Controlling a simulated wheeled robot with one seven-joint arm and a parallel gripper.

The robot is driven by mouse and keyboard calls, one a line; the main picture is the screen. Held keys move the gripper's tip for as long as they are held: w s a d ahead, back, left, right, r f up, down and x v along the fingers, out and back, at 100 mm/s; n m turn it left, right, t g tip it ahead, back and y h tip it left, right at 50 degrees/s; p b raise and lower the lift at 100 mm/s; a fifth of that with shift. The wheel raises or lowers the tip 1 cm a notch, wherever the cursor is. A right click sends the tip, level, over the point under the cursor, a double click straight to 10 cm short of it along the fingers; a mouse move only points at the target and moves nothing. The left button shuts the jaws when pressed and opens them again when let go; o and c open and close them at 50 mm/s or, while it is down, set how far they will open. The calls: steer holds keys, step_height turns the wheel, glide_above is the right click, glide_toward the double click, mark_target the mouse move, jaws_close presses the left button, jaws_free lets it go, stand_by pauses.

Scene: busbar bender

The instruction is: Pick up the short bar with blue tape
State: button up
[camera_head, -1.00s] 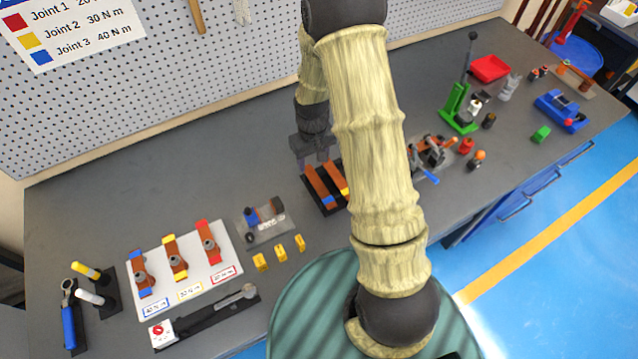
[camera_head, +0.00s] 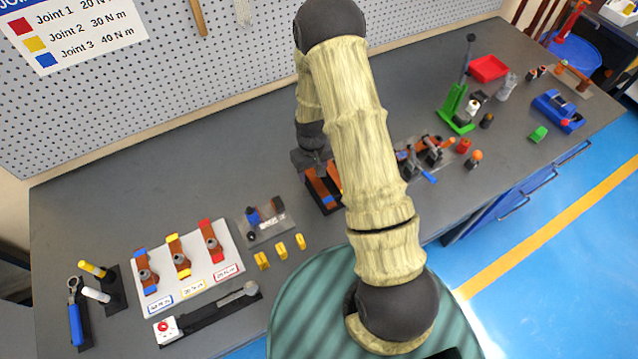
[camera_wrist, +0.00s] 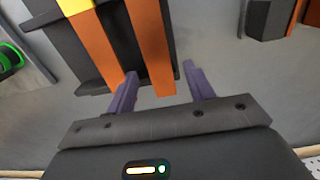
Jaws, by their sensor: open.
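A dark holder (camera_head: 334,209) on the bench carries two orange-brown bars side by side. The bar with blue tape (camera_head: 323,191) is the left one in the head view, with tape at its near end. In the wrist view this bar (camera_wrist: 150,40) is the right one, and its taped end is out of frame. The bar with yellow tape (camera_wrist: 97,42) lies beside it. My gripper (camera_wrist: 160,68) is open and empty. Its fingers appear on either side of the blue-taped bar's end; contact and height are unclear. In the head view my gripper (camera_head: 313,164) covers the holder's far end.
A white board (camera_head: 195,272) with taped bars stands left, near a grey fixture plate (camera_head: 268,224) and several yellow blocks (camera_head: 281,251). A clamp fixture (camera_head: 425,155) sits close right of the holder. The pegboard (camera_head: 110,110) rises behind.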

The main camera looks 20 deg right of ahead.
mark_target(313, 176)
stand_by(0.4)
jaws_close()
steer(key=shift+r, duration=0.1)
step_height(313, 176, up, 10)
steer(key=b, duration=0.2)
stand_by(0.4)
stand_by(0.5)
